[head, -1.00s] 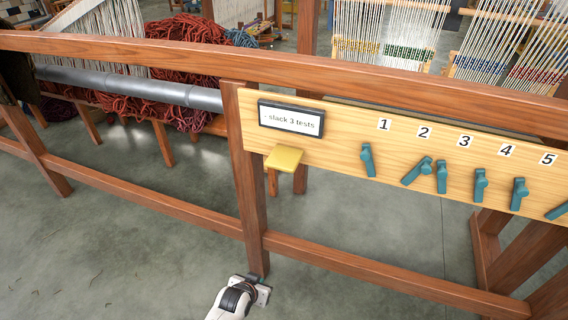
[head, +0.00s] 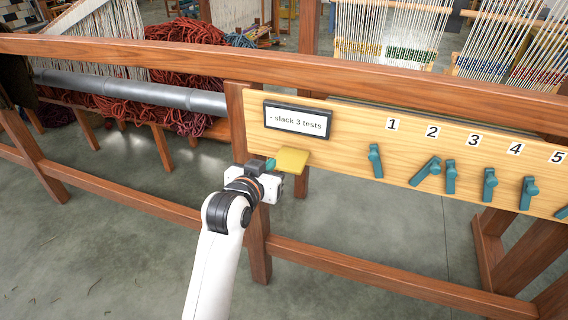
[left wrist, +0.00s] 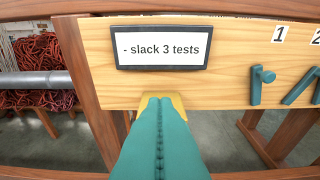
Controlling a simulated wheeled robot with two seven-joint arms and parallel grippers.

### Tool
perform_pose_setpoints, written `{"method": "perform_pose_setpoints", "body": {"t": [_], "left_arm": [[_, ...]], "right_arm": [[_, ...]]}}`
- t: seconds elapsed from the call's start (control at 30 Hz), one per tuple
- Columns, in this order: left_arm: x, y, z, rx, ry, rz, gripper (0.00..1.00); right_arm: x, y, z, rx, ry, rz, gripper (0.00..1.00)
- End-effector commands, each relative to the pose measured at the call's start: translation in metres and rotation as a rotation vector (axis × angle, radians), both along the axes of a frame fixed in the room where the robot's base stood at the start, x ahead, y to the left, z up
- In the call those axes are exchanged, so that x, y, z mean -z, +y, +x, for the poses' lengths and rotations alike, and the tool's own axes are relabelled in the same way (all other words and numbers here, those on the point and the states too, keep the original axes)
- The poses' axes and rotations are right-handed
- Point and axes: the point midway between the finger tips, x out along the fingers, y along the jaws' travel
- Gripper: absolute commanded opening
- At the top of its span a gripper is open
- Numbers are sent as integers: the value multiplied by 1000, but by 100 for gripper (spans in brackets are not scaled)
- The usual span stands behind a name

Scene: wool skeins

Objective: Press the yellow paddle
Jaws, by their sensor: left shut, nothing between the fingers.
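The yellow paddle (head: 293,159) sticks out from the lower left of a pale wooden board, below a small sign. My left gripper (head: 271,164) is at the paddle's left front edge in the head view, its teal fingers shut and empty. In the left wrist view the shut teal fingers (left wrist: 158,105) point at the board and cover the middle of the yellow paddle (left wrist: 178,101), which shows on both sides of the tips. I cannot tell whether the fingertips touch it. My right gripper is out of view.
The sign (head: 298,119) reads "- slack 3 tests". Several teal levers (head: 375,161) under numbers sit on the board (head: 345,140) to the right. A wooden rail (head: 330,75) runs above and another (head: 350,262) below. Red wool (head: 190,60) lies behind a grey roller (head: 130,92).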

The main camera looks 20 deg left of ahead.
Motion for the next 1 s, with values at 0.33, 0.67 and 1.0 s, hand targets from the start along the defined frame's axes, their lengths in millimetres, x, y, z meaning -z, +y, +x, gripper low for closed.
{"method": "perform_pose_setpoints", "body": {"t": [0.33,0.67,1.0], "left_arm": [[8,-1,39,0,2,-2,0],[24,-4,100,1,2,-1,0],[63,-3,97,0,1,-1,0]], "right_arm": [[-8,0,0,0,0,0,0],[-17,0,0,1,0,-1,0],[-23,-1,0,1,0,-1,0]]}}
